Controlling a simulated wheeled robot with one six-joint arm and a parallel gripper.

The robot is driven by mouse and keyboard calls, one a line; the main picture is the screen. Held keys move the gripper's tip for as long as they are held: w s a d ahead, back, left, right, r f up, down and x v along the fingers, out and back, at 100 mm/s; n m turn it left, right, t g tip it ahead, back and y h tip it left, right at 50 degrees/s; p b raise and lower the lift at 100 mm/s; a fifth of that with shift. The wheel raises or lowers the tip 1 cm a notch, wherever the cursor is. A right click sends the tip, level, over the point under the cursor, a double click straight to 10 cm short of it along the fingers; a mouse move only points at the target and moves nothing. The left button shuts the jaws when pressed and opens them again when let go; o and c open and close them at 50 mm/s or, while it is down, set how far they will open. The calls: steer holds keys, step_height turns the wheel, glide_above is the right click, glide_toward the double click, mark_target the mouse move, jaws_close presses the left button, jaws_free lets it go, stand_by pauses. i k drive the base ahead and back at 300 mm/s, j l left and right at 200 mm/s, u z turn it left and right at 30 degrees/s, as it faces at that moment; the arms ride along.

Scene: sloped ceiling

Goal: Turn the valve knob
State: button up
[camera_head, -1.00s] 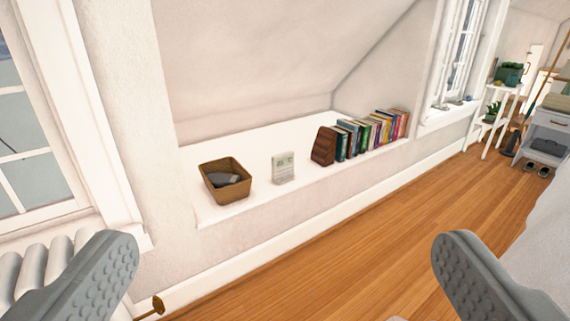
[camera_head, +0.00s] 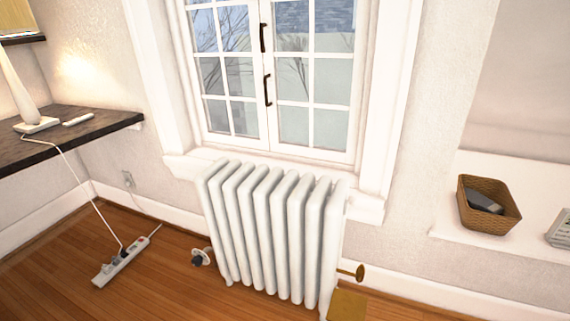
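A white radiator (camera_head: 270,235) stands under the window. At its lower right side a brass knob (camera_head: 360,272) sticks out on a short stem. At its lower left side there is a round white and dark valve knob (camera_head: 202,257) close to the floor. I cannot tell from the picture which of the two the task means. My gripper's fingers do not show in the current view, and nothing is seen touching either knob.
A flat brass-coloured piece (camera_head: 347,306) is at the bottom edge, right of the radiator. A power strip (camera_head: 120,262) with a cord lies on the wooden floor (camera_head: 165,285) at left. A dark shelf (camera_head: 75,135) juts out at left; a basket (camera_head: 488,205) sits on the right ledge.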

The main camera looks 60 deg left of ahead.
mark_target(197, 261)
steer(key=u, duration=2.4)
